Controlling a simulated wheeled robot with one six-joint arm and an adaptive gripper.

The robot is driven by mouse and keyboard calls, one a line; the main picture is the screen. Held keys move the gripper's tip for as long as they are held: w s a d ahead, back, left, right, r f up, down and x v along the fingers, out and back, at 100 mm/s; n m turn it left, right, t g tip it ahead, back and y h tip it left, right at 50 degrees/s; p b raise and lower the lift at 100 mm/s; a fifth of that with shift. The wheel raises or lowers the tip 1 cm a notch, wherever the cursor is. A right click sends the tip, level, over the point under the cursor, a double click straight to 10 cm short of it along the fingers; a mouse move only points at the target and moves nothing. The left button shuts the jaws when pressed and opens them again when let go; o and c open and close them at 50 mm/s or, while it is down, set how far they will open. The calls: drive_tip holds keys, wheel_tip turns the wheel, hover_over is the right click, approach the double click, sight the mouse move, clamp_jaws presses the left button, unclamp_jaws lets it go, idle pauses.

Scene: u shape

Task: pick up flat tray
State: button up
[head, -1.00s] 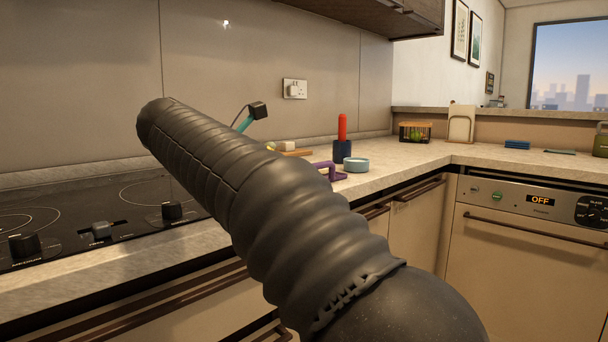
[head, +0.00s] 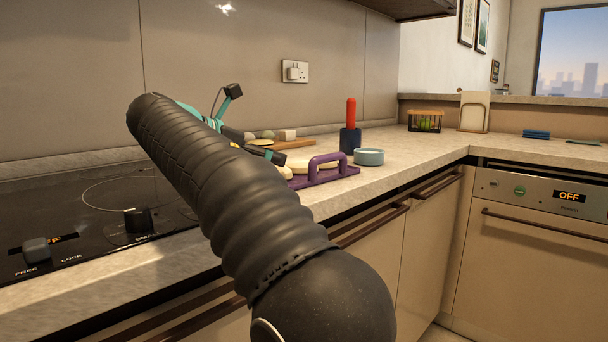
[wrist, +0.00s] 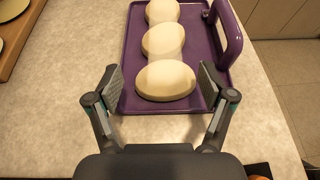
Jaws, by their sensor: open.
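The flat tray (wrist: 133,57) is purple with a raised handle (wrist: 229,38) on its right side in the wrist view. It lies on the counter and carries pale rounded buns (wrist: 165,80) in a row. In the head view the tray (head: 318,178) shows partly, with its handle (head: 327,164) standing up; my arm hides the rest. My gripper (wrist: 158,78) is open and empty, its fingers spread over the near end of the tray, around the nearest bun in the picture. I cannot tell whether the fingers touch the tray.
A blue bowl (head: 369,157) and a dark holder with a red-handled item (head: 350,122) stand just beyond the tray. A wooden board (head: 296,143) with food lies behind it. The counter's front edge is close to the handle side. A hob (head: 95,205) is at left.

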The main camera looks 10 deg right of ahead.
sight(292, 162)
drive_tip(key=shift+x, duration=1.25)
drive_tip(key=b+x, duration=0.1)
drive_tip(key=x, duration=0.1)
drive_tip(key=b+x, duration=0.1)
drive_tip(key=x, duration=0.1)
drive_tip(key=shift+s+d+f, duration=0.2)
drive_tip(key=shift+s, duration=0.05)
drive_tip(key=shift+w+d+f, duration=0.1)
drive_tip(key=shift+w+d, duration=0.15)
drive_tip(key=shift+d, duration=0.1)
clamp_jaws()
